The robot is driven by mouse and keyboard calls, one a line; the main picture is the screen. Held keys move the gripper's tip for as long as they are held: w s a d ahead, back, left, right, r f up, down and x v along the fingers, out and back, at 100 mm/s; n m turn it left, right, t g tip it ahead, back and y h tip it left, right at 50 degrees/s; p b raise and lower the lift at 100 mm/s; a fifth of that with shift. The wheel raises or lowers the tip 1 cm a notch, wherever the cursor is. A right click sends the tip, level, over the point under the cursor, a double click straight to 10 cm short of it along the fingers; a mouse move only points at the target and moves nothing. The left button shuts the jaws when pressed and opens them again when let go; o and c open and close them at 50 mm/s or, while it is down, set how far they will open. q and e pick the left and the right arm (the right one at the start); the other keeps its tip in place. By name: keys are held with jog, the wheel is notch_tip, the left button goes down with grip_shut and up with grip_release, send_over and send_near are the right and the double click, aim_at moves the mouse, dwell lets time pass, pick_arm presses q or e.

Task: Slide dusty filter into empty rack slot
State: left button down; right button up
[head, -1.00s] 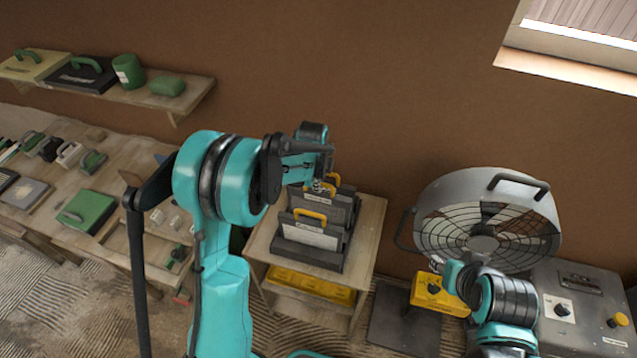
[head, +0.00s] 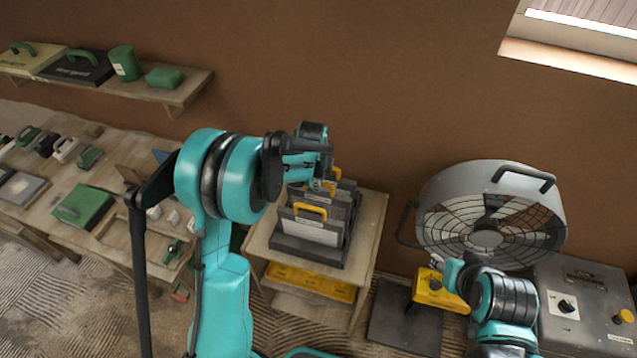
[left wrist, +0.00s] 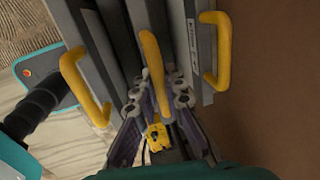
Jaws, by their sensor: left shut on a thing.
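The rack (head: 305,250) stands on a small wooden stand and holds grey filters with yellow handles. The front filter (head: 306,229) is upright in it. My left gripper (head: 318,184) is above the rack, behind the front filter. In the left wrist view, the left gripper (left wrist: 157,93) is shut on the yellow handle of the middle filter (left wrist: 152,60). That filter stands between two others, one with a handle at left (left wrist: 75,78) and one with a handle at right (left wrist: 216,62). Its lower edge is hidden, so its seating cannot be told.
A yellow tray (head: 310,283) is on the stand's lower shelf. A large fan (head: 490,215) and a yellow switch box (head: 438,291) are at right, beside a grey control box (head: 590,300). A workbench with tools (head: 85,205) and a wall shelf (head: 180,95) are at left.

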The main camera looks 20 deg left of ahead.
pick_arm(q)
jog(key=shift+s+a, duration=0.1)
jog(key=shift+f+b, duration=0.15)
jog(key=shift+b, duration=0.15)
jog(key=shift+f+b, duration=0.45)
jog(key=shift+f, duration=0.05)
jog(key=c, duration=1.5)
grip_release()
jog(key=shift+c, duration=0.2)
notch_tip(320, 180, up, 12)
jog(key=s, duration=0.2)
jog(key=shift+s, duration=0.2)
jog(key=shift+f, duration=0.1)
